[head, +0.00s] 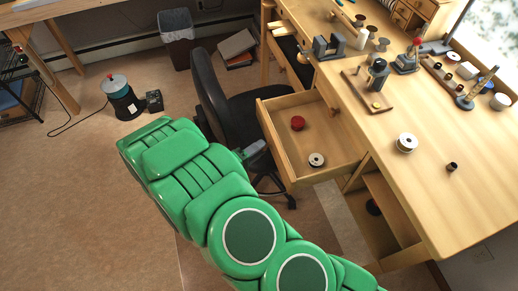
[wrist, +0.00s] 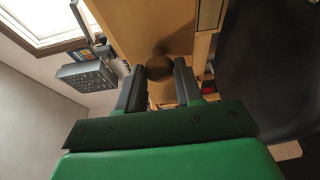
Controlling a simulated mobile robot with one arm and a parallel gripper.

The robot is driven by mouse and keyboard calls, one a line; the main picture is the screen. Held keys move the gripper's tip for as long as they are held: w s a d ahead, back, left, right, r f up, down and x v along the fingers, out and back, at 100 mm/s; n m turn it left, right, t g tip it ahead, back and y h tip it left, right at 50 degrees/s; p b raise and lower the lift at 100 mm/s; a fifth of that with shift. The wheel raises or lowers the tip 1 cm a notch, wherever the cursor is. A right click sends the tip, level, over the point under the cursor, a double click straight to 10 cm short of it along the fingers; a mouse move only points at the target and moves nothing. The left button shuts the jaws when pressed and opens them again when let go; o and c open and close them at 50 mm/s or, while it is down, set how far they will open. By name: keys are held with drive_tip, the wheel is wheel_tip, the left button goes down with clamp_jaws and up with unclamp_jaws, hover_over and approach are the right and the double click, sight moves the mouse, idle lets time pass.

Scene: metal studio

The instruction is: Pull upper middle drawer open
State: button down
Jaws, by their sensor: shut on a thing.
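A light wood drawer (head: 312,158) stands pulled well out of the wooden workbench (head: 460,200) in the head view. A red round item (head: 298,123) and a white-rimmed spool (head: 317,160) lie inside it. My gripper (head: 258,148) is at the drawer's outer front face. In the wrist view my gripper's two dark fingers (wrist: 158,75) are shut on a round brown knob (wrist: 159,68) on a wooden front. The knob is hidden in the head view.
A black office chair (head: 215,95) stands close behind my gripper, beside the drawer. Another drawer (head: 290,62) farther along holds dark contents. Spools and tools cover the bench's far part. Open floor (head: 70,200) lies to the left.

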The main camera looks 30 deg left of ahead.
drive_tip(key=c, duration=0.7)
unclamp_jaws()
drive_tip(key=shift+c, duration=0.2)
drive_tip(key=v, duration=0.5)
wheel_tip(320, 180, up, 7)
